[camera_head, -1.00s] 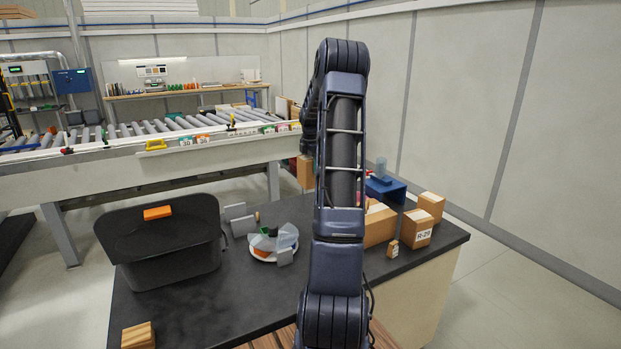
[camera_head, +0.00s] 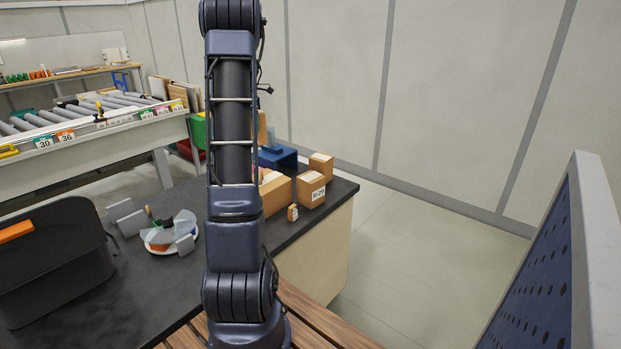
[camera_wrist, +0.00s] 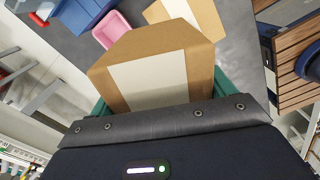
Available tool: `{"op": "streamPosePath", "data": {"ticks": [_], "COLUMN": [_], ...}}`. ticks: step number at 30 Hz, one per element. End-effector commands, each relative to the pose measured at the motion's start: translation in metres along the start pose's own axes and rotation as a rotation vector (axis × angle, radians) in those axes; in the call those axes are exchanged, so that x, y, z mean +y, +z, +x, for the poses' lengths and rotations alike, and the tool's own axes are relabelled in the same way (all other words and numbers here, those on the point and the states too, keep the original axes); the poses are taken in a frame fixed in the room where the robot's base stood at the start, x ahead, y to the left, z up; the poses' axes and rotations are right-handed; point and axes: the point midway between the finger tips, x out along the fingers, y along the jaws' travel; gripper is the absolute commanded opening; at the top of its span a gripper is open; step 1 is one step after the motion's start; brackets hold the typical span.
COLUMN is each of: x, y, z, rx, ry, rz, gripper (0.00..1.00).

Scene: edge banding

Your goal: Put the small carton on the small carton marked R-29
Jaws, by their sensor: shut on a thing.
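My gripper (camera_wrist: 160,88) is shut on a brown small carton (camera_wrist: 150,72) with a pale label or tape strip, its green fingers on either side. In the head view my arm mostly hides the gripper; a brown sliver (camera_head: 262,130) right of the arm appears to be the held carton. The small carton marked R-29 (camera_head: 312,191) stands upright on the dark table near its right edge, label facing front. The held carton is above the table and apart from it. Another carton (camera_wrist: 192,12) shows beyond the held one in the wrist view; I cannot tell which.
Beside R-29 are a larger carton (camera_head: 276,192), a carton behind (camera_head: 321,164) and a tiny one (camera_head: 292,212). A blue object (camera_head: 278,158) stands behind. A black bin (camera_head: 50,260) and a round dish (camera_head: 168,236) are left. A pink tray (camera_wrist: 112,28) shows in the wrist view.

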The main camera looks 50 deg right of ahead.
Motion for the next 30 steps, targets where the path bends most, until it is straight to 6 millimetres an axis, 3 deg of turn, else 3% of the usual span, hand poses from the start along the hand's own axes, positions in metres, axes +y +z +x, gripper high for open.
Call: {"op": "streamPosePath", "data": {"ticks": [3, 9, 15, 23, 26, 30], "x": [-0.027, -0.076, -0.122, -0.15, -0.152, -0.152], "y": [0.047, 0.114, 0.162, 0.187, 0.188, 0.188], "z": [-0.015, -0.038, -0.056, -0.064, -0.054, -0.026], "rx": [-0.001, 0.002, 0.006, 0.01, 0.011, 0.012], "ry": [0.002, 0.003, 0.004, 0.004, 0.003, 0.002], "rz": [0.086, 0.223, 0.333, 0.396, 0.4, 0.4], "gripper": [0.43, 0.43, 0.43, 0.43, 0.43, 0.43]}}
